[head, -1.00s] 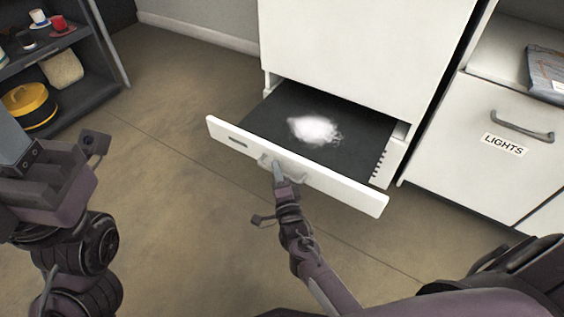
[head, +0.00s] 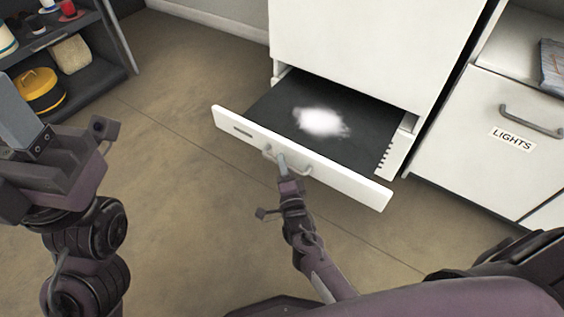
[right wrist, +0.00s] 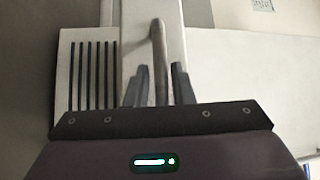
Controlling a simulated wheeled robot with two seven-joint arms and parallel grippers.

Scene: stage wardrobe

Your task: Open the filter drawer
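The drawer (head: 345,181) at the bottom of the white cabinet stands well open. Its dark floor shows, with a white fluffy clump lying on it (head: 320,122). My right gripper (head: 282,160) is at the bar handle (head: 303,171) on the drawer front.
The white cabinet body (head: 365,50) rises above the drawer. A closed front labelled LIGHTS (head: 485,150) stands to the right. A dark shelf unit (head: 95,87) with a yellow-and-black round case (head: 40,92) is at the left. Floor (head: 175,150) left of the drawer is clear.

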